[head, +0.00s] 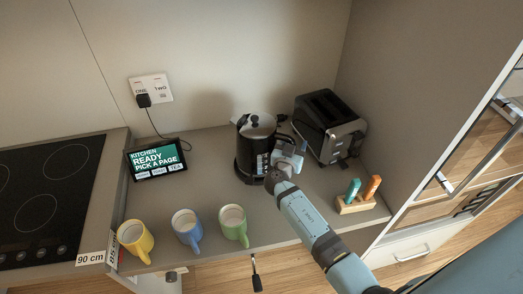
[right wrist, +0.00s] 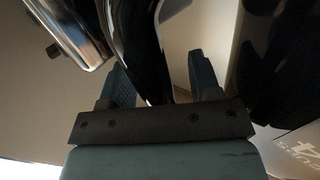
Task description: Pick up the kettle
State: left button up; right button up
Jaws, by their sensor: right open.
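The black kettle (head: 246,160) stands upright on the counter, left of the toaster, with a round knob on its lid. My right gripper (head: 286,150) is at the kettle's right side, where the handle is, and partly hides it. In the right wrist view, my right gripper (right wrist: 161,80) has its two fingers apart. A curved black part, apparently the kettle's handle (right wrist: 139,45), reaches down between them, nearer the left finger. I cannot tell whether it touches a finger. My left gripper is not in view.
A black toaster (head: 331,122) stands close right of my right gripper. A wooden block with pegs (head: 356,204) is at the front right. Yellow (head: 134,238), blue (head: 186,228) and green (head: 233,224) mugs line the front edge. A small screen (head: 156,160) and hob (head: 50,190) are left.

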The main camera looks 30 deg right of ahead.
grip_shut()
jog(key=shift+w+r, duration=0.1)
jog(key=shift+r, duration=0.05)
dwell(1.1)
